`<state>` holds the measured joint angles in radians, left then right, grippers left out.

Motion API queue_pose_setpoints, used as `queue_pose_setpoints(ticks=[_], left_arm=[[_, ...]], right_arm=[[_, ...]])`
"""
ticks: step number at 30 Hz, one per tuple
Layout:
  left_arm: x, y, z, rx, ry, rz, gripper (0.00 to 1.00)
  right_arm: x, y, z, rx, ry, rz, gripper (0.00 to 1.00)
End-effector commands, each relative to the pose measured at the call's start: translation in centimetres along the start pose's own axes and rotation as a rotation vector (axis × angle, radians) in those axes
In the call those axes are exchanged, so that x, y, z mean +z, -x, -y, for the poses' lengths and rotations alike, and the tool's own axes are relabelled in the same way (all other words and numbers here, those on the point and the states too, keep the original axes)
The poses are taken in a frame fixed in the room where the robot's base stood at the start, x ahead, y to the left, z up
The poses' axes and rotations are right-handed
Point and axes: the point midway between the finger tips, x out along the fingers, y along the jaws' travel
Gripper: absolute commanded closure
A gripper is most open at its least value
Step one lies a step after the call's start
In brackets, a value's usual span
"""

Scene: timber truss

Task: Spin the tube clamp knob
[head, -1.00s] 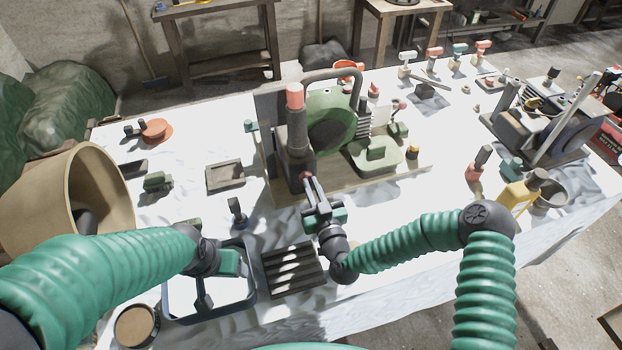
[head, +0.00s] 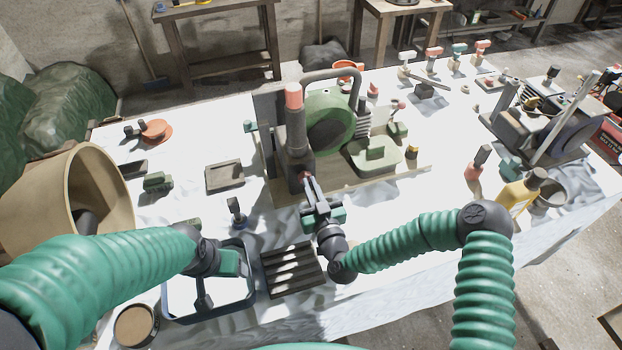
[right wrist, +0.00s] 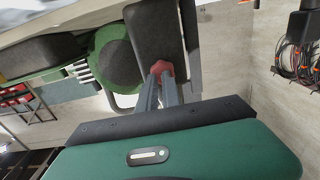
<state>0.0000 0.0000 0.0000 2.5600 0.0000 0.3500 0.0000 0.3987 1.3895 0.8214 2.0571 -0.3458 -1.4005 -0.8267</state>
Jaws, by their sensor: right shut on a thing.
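The tube clamp (head: 297,135) is a dark upright column with a red top, standing on a board beside a round green machine (head: 328,122). Its small red knob (head: 304,177) sits low on the front of the clamp. The knob also shows in the right wrist view (right wrist: 162,68), between the fingertips. My right gripper (head: 306,181) reaches it from the front and is shut on it; the fingers partly hide the knob. My left gripper (head: 203,297) hangs over a dark-rimmed tray (head: 251,292) at lower left; its finger opening is not clear.
A dark slotted rack (head: 292,270) lies just left of my right wrist. A small dark clamp-like tool (head: 237,212) stands left of the board.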

Motion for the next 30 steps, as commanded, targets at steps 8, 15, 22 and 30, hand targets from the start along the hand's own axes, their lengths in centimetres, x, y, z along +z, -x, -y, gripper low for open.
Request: queue_pose_setpoints(ticks=[8,15,22,30], left_arm=[[0.3,-1.4,0.0,0.0,0.0,0.0,0.28],[0.8,-3.2,0.0,0.0,0.0,0.0,0.28],[0.7,-3.1,0.0,0.0,0.0,0.0,0.28],[0.8,-3.7,0.0,0.0,-0.001,-0.003,0.28]], right_arm=[[-0.1,-0.6,0.3,-0.01,-0.344,-0.02,1.0],[0.2,-0.6,0.3,-0.014,-0.962,-0.016,1.0],[-0.3,-0.6,0.4,-0.018,-1.05,-0.016,1.0],[-0.1,-0.6,0.5,-0.018,-1.269,-0.015,0.88]])
